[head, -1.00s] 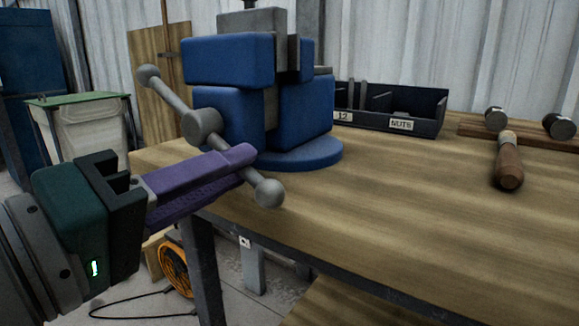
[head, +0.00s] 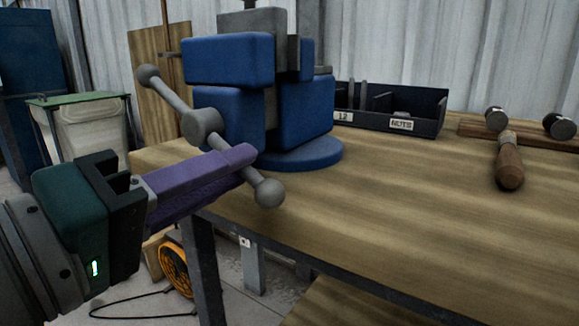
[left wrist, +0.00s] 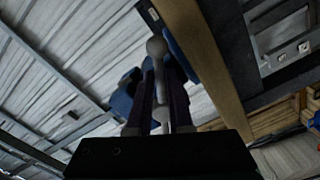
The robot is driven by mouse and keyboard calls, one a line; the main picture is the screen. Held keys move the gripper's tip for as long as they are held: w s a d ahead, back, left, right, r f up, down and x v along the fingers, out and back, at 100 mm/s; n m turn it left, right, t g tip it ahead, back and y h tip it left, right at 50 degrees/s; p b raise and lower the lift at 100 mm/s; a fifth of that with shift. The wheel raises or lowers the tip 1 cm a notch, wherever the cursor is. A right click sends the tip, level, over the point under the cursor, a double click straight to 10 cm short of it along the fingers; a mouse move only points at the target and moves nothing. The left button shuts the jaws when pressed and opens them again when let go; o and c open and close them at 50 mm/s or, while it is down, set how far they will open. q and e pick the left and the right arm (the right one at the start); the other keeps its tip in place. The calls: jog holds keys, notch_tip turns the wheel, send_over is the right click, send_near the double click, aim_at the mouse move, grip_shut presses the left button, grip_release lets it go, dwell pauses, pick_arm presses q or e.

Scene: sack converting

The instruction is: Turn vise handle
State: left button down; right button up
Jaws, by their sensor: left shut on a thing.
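A blue bench vise (head: 228,62) with grey metal parts stands on the wooden workbench (head: 400,220) on a round blue base. Its grey handle bar (head: 170,92) slants from a ball end at upper left, through a round hub, to a ball end (head: 269,192) at lower right. My left gripper (head: 246,162), with purple fingers, is shut on the lower part of the handle, just above the lower ball. In the left wrist view the handle (left wrist: 158,75) lies between the two purple fingers. My right gripper is not in view.
A dark bin (head: 425,105) labelled "NUTS" stands behind the vise. A wooden-handled tool (head: 509,165) lies at the right near a rack with grey round heads. A pale bin with a green lid (head: 88,125) stands on the floor at left. The bench front is clear.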

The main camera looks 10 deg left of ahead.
pick_arm(q)
jog(key=shift+f, duration=0.1)
jog(key=w+a+f+m+p, duration=0.1)
jog(key=a+m+p, duration=0.5)
jog(key=m, duration=1.1)
jog(key=shift+w+a+f+m+p, duration=0.25)
jog(key=shift+w+a+m+p, duration=0.2)
jog(key=shift+w, duration=0.4)
jog(key=c, duration=0.8)
grip_release()
jog(key=shift+a+f, duration=0.1)
